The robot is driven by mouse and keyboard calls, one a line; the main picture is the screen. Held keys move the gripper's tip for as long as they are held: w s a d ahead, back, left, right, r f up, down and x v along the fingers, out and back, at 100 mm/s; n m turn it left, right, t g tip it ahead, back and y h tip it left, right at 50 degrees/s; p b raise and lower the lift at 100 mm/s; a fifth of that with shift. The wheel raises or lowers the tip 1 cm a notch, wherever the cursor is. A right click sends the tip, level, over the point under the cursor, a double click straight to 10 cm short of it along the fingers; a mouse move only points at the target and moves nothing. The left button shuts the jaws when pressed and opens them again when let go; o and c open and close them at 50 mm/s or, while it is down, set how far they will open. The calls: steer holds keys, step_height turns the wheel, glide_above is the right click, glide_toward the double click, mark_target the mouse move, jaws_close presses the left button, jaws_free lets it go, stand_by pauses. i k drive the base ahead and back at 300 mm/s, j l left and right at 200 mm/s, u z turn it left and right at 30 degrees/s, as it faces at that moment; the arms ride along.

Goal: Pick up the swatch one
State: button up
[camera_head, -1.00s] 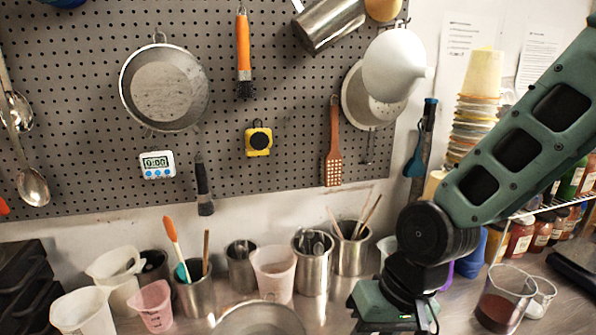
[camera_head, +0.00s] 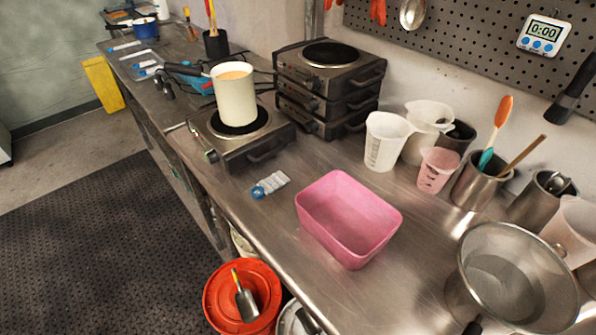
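I cannot pick out a clear swatch. A small whitish, tube-like item with a blue end (camera_head: 270,184) lies on the steel counter (camera_head: 330,290), between the hot plate and the pink tub. Several similar pale and blue items (camera_head: 140,60) lie farther along the counter at the upper left, too small to make out. My gripper is not in view.
A pink tub (camera_head: 348,215), a strainer (camera_head: 515,275) and cups (camera_head: 388,140) stand on the counter. A cream pot (camera_head: 234,95) sits on a hot plate (camera_head: 240,135), beside stacked burners (camera_head: 330,85). A red-lidded bucket (camera_head: 245,298) stands below. The dark floor mat (camera_head: 90,250) is clear.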

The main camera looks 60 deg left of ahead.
mark_target(278, 180)
steer(key=u, duration=2.2)
